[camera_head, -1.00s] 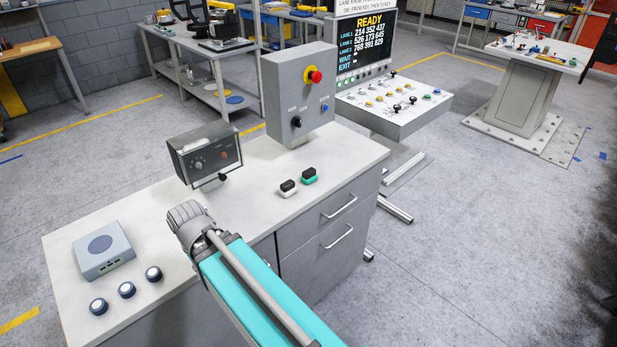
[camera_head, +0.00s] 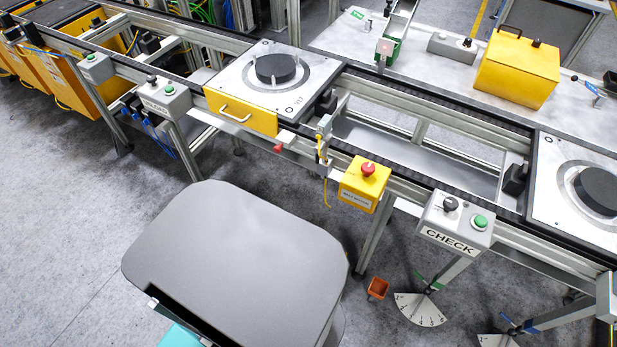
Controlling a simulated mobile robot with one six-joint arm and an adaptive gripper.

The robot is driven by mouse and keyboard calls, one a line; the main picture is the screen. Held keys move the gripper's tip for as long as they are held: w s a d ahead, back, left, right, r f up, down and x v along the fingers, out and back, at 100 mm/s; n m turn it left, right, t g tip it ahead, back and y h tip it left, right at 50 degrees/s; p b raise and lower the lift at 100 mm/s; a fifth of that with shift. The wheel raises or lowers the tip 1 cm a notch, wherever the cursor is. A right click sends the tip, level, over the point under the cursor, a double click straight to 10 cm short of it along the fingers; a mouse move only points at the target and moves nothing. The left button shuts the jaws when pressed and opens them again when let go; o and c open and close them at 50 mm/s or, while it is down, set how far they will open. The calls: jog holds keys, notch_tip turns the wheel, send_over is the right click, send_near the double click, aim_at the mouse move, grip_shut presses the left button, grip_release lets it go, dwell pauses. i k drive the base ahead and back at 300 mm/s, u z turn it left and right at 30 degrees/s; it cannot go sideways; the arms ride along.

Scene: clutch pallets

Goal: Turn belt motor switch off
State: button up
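No switch can be read as the belt motor switch. A grey CHECK box (camera_head: 455,222) on the conveyor's front rail carries a black rotary knob (camera_head: 450,204) and a green button (camera_head: 480,221). A yellow box (camera_head: 361,187) left of it has a red mushroom button (camera_head: 368,169); its small label is not legible. Another grey control box (camera_head: 172,102) further left has a black knob (camera_head: 151,79) and a label too small to read. The knobs' settings cannot be told. My gripper is not in view.
The conveyor frame (camera_head: 425,95) crosses the view, with a pallet (camera_head: 238,78) on it and another pallet (camera_head: 552,205) at the right. A yellow box (camera_head: 515,66) stands on the bench behind. A small orange bin (camera_head: 377,288) is on the floor. Floor at lower left is clear.

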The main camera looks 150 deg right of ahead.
aim_at(368, 168)
jog(key=u, duration=2.95)
jog(key=i, duration=0.1)
jog(key=u, duration=2.8)
